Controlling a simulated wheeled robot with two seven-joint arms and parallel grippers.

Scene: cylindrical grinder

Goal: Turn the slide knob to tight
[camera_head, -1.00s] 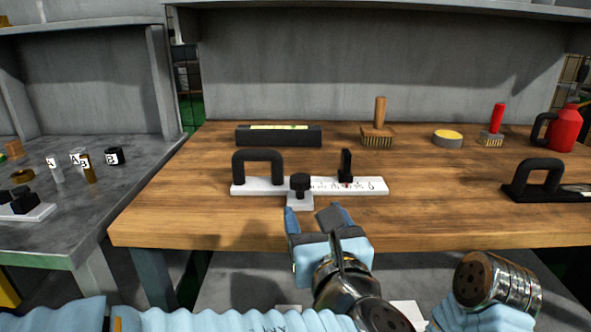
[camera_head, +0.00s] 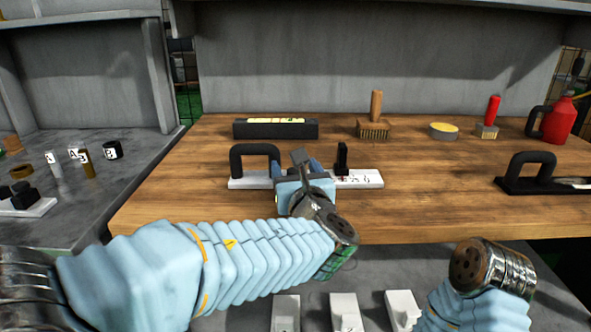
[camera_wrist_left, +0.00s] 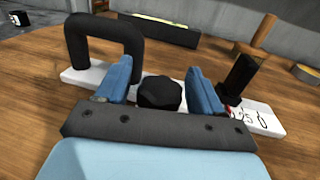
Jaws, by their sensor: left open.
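The slide fixture is a white plate (camera_head: 366,179) on the wooden bench, with a black arch handle (camera_head: 255,152) at its left and a black upright post (camera_head: 342,158) toward its right. The black round knob (camera_wrist_left: 160,92) shows in the left wrist view. My left gripper (camera_wrist_left: 161,80) is open, with one blue finger on each side of the knob; I cannot tell whether they touch it. In the head view my left gripper (camera_head: 298,168) hides the knob. My right arm (camera_head: 490,272) is at the lower right, and its gripper is not visible.
Behind the plate stand a level (camera_head: 276,130), a wooden-handled brush (camera_head: 374,128), a yellow-topped tin (camera_head: 444,131), a red-handled brush (camera_head: 488,118) and a red can (camera_head: 558,120). A black handled tool (camera_head: 538,176) lies at right. The bench's middle is fairly clear.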

